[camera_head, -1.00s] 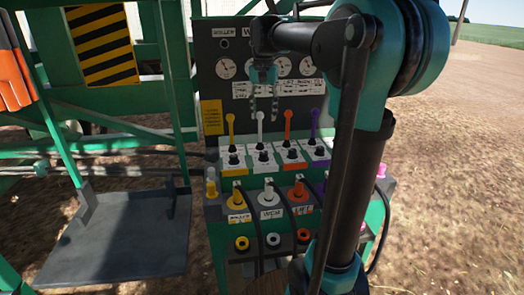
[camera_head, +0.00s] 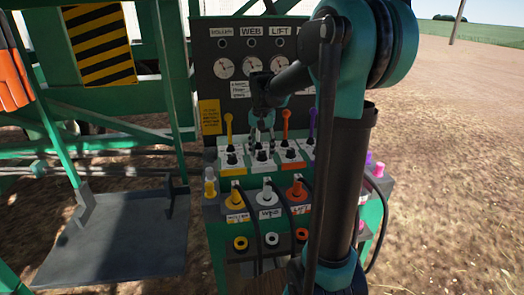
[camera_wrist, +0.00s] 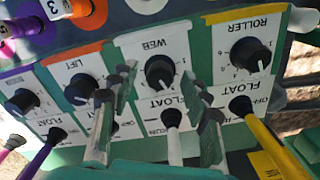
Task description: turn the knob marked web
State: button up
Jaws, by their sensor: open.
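The black WEB knob (camera_wrist: 160,72) sits on a white plate in the wrist view, its label upside down. In the head view the WEB knob (camera_head: 262,155) is in the second column from the left. My gripper (camera_wrist: 163,88) is open, its two fingers apart, pointing toward the WEB knob. The white float lever (camera_wrist: 173,140) shows between the fingers. In the head view my gripper (camera_head: 262,142) hangs in front of the white lever, just above the knob. I cannot tell whether the fingers touch anything.
The ROLLER knob (camera_wrist: 251,55) and yellow lever (camera_wrist: 265,140) are on one side, the LIFT knob (camera_wrist: 84,88) on the other. Upright levers stand close around the fingers. Hoses plug in below the panel (camera_head: 267,195). Gauges sit above.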

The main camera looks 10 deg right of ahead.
jog(key=shift+c, duration=0.6)
grip_shut()
jog(key=n, duration=0.3)
jog(key=shift+n, duration=2.3)
jog(key=shift+o, duration=0.6)
grip_release()
